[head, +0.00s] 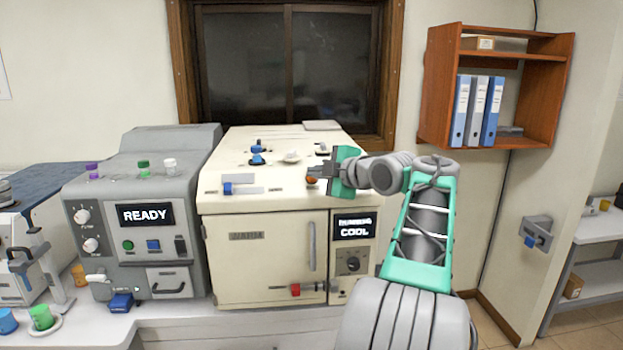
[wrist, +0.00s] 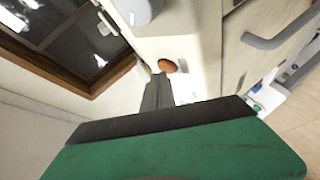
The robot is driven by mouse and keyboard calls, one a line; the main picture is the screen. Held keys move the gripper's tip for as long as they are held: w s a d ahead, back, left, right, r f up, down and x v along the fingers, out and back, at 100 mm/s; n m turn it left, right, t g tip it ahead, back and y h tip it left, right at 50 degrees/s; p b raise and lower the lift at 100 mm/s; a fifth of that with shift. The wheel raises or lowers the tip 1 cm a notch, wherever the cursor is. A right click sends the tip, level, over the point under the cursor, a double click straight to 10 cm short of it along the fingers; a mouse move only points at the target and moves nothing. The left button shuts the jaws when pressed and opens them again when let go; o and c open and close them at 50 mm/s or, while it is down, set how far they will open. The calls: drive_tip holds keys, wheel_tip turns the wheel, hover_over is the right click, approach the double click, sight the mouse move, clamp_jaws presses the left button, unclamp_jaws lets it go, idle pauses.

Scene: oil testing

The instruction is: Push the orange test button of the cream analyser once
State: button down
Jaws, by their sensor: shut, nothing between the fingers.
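The cream analyser (head: 268,262) stands in the middle of the counter, its door shut. Its small display (head: 354,226) has a blurred upper line and reads COOL below. The orange test button (head: 311,181) sits on the analyser's top, near the front right. It also shows in the wrist view (wrist: 167,66), just beyond my fingertips. My gripper (head: 316,173) comes in from the right and is shut and empty. In the wrist view its dark fingers (wrist: 160,80) end right beside the button. I cannot tell whether they touch it.
Blue-handled fittings (head: 257,158) stand on the analyser's top, left of my gripper. A grey machine (head: 150,218) showing READY stands to its left. A window (head: 290,65) is behind, and a wooden shelf (head: 437,90) with binders hangs at the right.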

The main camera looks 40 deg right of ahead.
drive_tip(key=shift+s+a+r, duration=0.2)
drive_tip(key=shift+s+r, duration=0.05)
drive_tip(key=shift+r, duration=0.2)
drive_tip(key=shift+s+a+r+p, duration=0.15)
drive_tip(key=shift+s+a+r, duration=0.2)
drive_tip(key=shift+r, duration=0.35)
drive_tip(key=shift+s+a+r+p, duration=0.2)
drive_tip(key=shift+s+r, duration=0.25)
drive_tip(key=shift+r, duration=0.2)
drive_tip(key=shift+s+a+r+p, duration=0.1)
drive_tip(key=shift+s+a+r, duration=0.25)
drive_tip(key=shift+r, duration=0.35)
drive_tip(key=shift+d, duration=0.1)
